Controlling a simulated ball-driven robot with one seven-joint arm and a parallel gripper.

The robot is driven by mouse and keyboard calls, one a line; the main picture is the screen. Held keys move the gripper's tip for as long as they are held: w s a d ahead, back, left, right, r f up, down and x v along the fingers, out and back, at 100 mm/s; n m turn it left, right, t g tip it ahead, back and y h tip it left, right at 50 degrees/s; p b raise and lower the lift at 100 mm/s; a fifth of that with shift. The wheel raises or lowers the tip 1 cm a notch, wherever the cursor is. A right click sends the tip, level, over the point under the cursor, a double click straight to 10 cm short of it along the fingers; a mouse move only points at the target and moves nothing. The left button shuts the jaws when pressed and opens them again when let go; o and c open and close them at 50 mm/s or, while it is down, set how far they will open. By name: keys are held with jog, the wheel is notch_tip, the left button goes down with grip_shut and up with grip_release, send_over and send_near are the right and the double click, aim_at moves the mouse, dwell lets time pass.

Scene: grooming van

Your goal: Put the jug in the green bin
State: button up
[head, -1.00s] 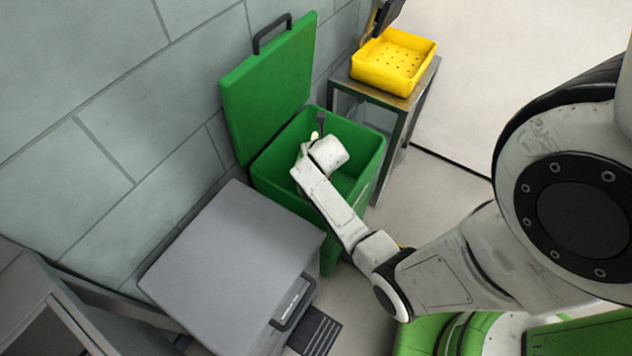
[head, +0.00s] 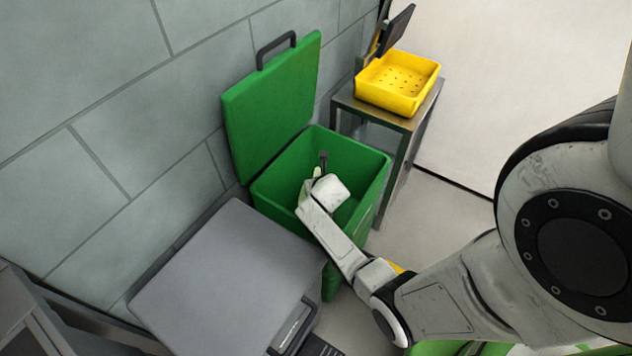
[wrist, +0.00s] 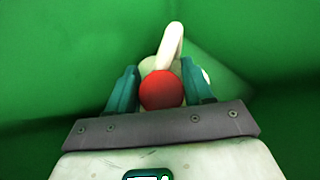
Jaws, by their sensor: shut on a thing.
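The green bin (head: 371,178) stands against the wall with its lid (head: 268,108) raised and leaning back. My arm reaches over the bin's front rim, and my gripper (wrist: 160,88) is inside the opening. In the wrist view it is shut on the jug (wrist: 170,45), a cream one with a round red cap between the two teal fingers. Green bin walls fill the view around it. In the head view my wrist hides most of the jug; only a small pale part shows. Whether the jug touches the bin floor cannot be told.
A grey lidded box (head: 225,280) with a black handle stands left of the bin, close to my forearm. A metal stand (head: 400,122) with a yellow tray (head: 397,84) is behind the bin to the right. Open floor lies to the right.

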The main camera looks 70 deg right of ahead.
jog(key=shift+f, duration=0.45)
jog(key=o, duration=1.4)
jog(key=shift+r, duration=0.2)
jog(key=p+v, duration=0.4)
jog(key=v, duration=0.8)
jog(key=shift+r, duration=0.45)
jog(key=shift+p, duration=0.3)
